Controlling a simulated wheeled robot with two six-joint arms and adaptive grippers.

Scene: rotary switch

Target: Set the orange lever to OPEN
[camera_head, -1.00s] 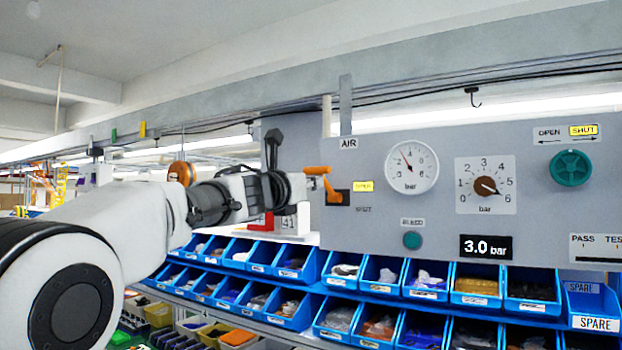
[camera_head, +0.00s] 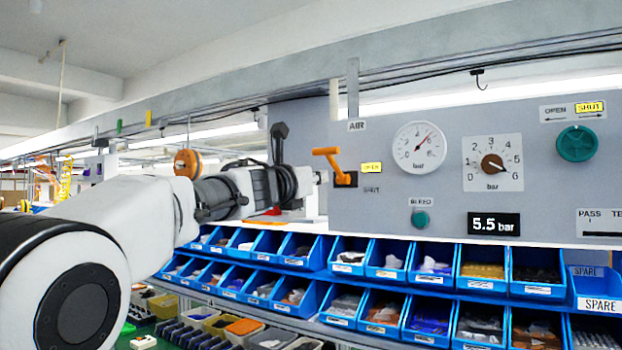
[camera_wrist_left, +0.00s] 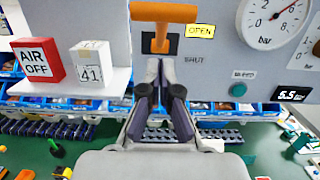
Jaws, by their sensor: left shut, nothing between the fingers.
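The orange lever (camera_head: 327,152) is on the grey panel (camera_head: 400,200) under the AIR sign. Its stem rises from a dark base plate, and its crossbar sits at the top. It also shows in the left wrist view (camera_wrist_left: 163,13). The OPEN label (camera_wrist_left: 200,31) beside it is lit yellow; the SHUT label (camera_wrist_left: 193,60) below is unlit. My left gripper (camera_wrist_left: 160,66) is shut and empty, below the crossbar and in front of the lever's base area. In the head view its tips (camera_head: 321,177) are near the base; contact cannot be told. The right gripper is not in view.
A pressure gauge (camera_head: 419,147), a black-pointer dial (camera_head: 492,163) and a 5.5 bar display (camera_head: 494,224) are on the panel. A green knob (camera_head: 577,143) is at right. Blue bins (camera_head: 430,280) line the space below. A red AIR OFF block (camera_wrist_left: 38,60) stands on a shelf at left.

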